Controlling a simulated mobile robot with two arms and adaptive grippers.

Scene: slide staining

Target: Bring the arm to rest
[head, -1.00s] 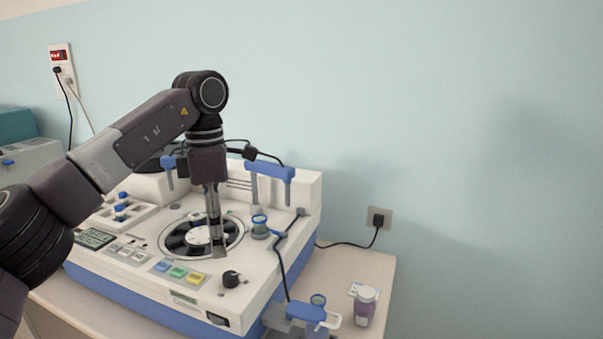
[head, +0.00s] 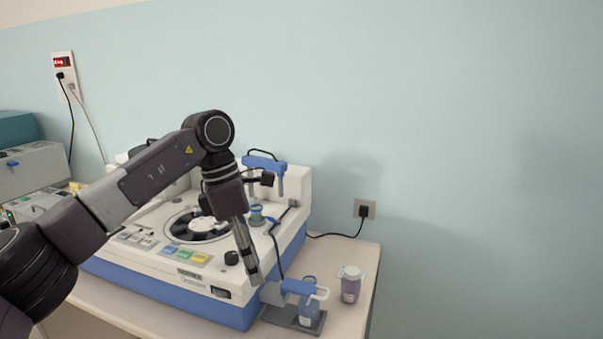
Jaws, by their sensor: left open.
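My left arm comes in from the left in the head view. Its gripper (head: 250,272) points down and slightly right, above the front right part of the white and blue staining machine (head: 150,283). The fingers show nearly edge-on, with nothing seen between them. The gripper's tip appears just left of the small clamp stand, and I cannot tell the exact gap. The arm hides part of the machine's top and its left side. My right gripper is not in view.
A grey stand with a blue clamp (head: 298,287) holds a small container at the table's front right. A jar with purple contents (head: 350,284) stands right of it. The machine has a black round disc (head: 182,227) and coloured buttons (head: 185,254). A wall socket (head: 364,210) holds a plug.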

